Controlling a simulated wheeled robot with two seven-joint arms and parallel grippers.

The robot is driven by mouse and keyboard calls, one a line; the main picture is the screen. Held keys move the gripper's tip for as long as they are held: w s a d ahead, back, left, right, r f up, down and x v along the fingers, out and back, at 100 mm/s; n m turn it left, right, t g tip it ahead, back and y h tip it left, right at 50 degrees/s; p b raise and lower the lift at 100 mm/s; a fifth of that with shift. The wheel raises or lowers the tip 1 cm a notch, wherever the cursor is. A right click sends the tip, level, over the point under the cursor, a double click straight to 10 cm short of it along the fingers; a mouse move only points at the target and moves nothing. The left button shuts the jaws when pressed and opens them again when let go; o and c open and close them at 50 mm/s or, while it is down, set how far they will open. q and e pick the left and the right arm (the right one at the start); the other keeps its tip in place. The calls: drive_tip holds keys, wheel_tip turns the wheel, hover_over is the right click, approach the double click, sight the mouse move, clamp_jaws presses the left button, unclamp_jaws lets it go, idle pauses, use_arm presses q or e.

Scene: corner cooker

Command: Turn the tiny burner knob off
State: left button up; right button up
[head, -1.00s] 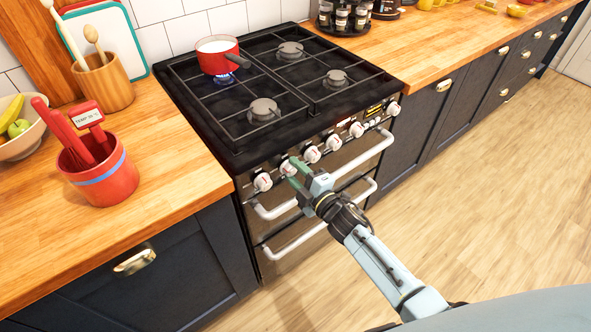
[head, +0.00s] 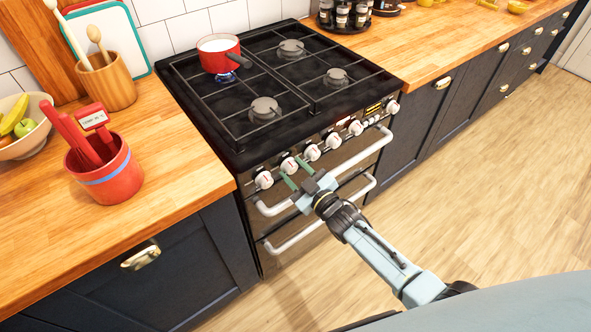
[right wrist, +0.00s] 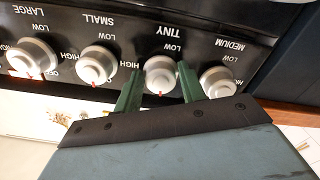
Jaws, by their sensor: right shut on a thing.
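The tiny burner knob (right wrist: 161,75) is white and round, under the label TINY on the black panel in the upside-down right wrist view. Its red mark shows at the lower edge. It is the second knob from the left (head: 289,165) in the head view. My right gripper (right wrist: 158,82) has its green fingers on either side of this knob, shut on it. It also shows at the stove front in the head view (head: 297,175). My left gripper is out of view.
Other knobs sit close on both sides, labelled SMALL (right wrist: 97,65) and MEDIUM (right wrist: 219,82). White oven handles (head: 345,155) run below the panel. A red utensil crock (head: 105,172) stands on the left counter. The floor to the right is clear.

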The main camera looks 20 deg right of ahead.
drive_tip(key=shift+m, duration=0.7)
drive_tip(key=o, duration=0.8)
drive_tip(key=shift+s, duration=0.15)
drive_tip(key=p+v, duration=0.1)
drive_tip(key=v, duration=1.2)
drive_tip(key=shift+p, duration=0.4)
